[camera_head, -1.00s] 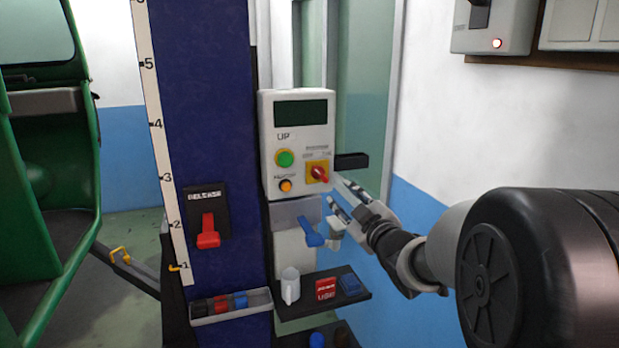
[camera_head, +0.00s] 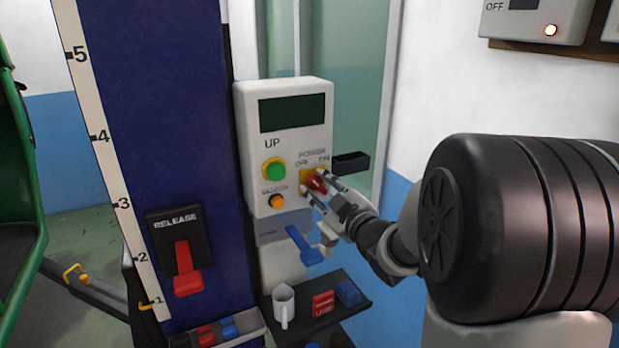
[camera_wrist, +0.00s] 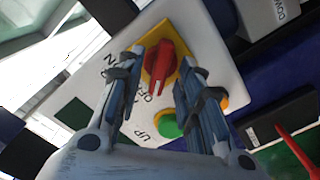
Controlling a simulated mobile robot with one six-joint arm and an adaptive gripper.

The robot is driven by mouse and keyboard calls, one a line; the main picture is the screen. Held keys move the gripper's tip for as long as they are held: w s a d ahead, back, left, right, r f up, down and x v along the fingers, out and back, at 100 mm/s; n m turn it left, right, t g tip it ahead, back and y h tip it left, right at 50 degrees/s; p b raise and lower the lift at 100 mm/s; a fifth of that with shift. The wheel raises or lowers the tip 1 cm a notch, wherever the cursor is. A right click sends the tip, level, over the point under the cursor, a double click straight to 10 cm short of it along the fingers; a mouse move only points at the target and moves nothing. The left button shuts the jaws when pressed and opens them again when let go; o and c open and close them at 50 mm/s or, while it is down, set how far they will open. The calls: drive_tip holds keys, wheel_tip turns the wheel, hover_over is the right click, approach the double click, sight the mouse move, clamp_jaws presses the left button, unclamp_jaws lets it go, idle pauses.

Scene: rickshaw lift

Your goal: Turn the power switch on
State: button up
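The power switch is a red rotary knob (camera_head: 317,182) on a yellow plate, on the front of the white control box (camera_head: 308,141). OFF and ON are lettered above it. In the wrist view the red knob (camera_wrist: 160,62) lies between my fingertips, with its handle pointing toward the OFF lettering. My gripper (camera_head: 314,184) reaches in from the right, one finger on each side of the knob. In the wrist view my gripper (camera_wrist: 160,65) is open, with a gap beside the knob on the left; contact on the right cannot be told.
A green button (camera_head: 274,169) and an orange button (camera_head: 276,201) sit left of the knob. A blue lever (camera_head: 304,245) hangs below the box. A red release lever (camera_head: 186,268) is on the blue column. A black bracket (camera_head: 351,163) juts out right.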

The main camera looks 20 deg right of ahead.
drive_tip(key=shift+w, duration=0.2)
drive_tip(key=shift+s, duration=0.15)
drive_tip(key=shift+c, duration=0.2)
clamp_jaws()
